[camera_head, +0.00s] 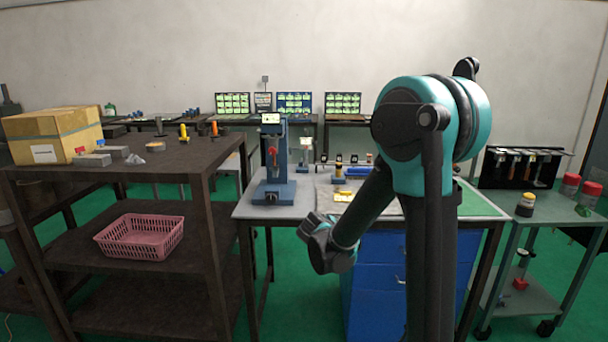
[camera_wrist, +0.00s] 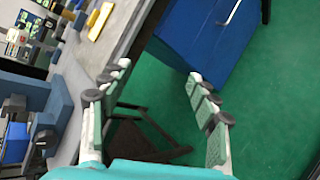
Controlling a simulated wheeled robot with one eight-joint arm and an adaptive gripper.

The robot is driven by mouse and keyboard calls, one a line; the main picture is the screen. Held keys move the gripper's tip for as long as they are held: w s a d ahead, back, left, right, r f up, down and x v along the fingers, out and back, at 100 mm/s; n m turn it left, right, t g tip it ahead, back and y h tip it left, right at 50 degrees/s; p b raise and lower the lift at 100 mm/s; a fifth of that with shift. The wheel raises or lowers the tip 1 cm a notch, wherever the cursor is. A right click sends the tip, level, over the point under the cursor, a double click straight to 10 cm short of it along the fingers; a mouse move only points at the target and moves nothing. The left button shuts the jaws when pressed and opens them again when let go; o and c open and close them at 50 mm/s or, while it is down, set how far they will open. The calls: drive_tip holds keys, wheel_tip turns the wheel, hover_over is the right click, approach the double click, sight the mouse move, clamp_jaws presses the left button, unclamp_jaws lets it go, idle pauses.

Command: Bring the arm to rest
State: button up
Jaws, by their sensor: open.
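My gripper (camera_wrist: 157,76) is open in the wrist view, its two pale jointed fingers spread wide with nothing between them. Green floor and a dark stand show in the gap. In the head view my teal and black arm rises at the right of centre and bends down in front of the workbench (camera_head: 240,208). Its wrist end hangs near the bench's front edge. The fingers cannot be made out there. The blue drawer cabinet (camera_head: 375,280) stands under the bench, and also shows in the wrist view (camera_wrist: 205,35), beside the fingers.
A blue bench press (camera_head: 273,165) stands on the bench, left of my arm. A dark shelf rack (camera_head: 120,170) at the left holds a cardboard box (camera_head: 50,135) and a pink basket (camera_head: 140,238). A grey cart (camera_head: 540,235) stands at the right.

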drive_tip(key=s+d+f+m+g+y, duration=0.1)
drive_tip(key=s+d+f+m+g, duration=0.1)
drive_tip(key=s+m, duration=0.4)
drive_tip(key=s+d+f+m+g+y, duration=0.2)
drive_tip(key=s+m, duration=0.4)
drive_tip(key=s, duration=0.7)
drive_tip(key=s+d+f+m+g+y, duration=0.2)
drive_tip(key=s+d+f+m, duration=0.1)
drive_tip(key=s+m, duration=0.4)
drive_tip(key=s+f, duration=0.1)
drive_tip(key=s, duration=0.2)
drive_tip(key=shift+f, duration=0.2)
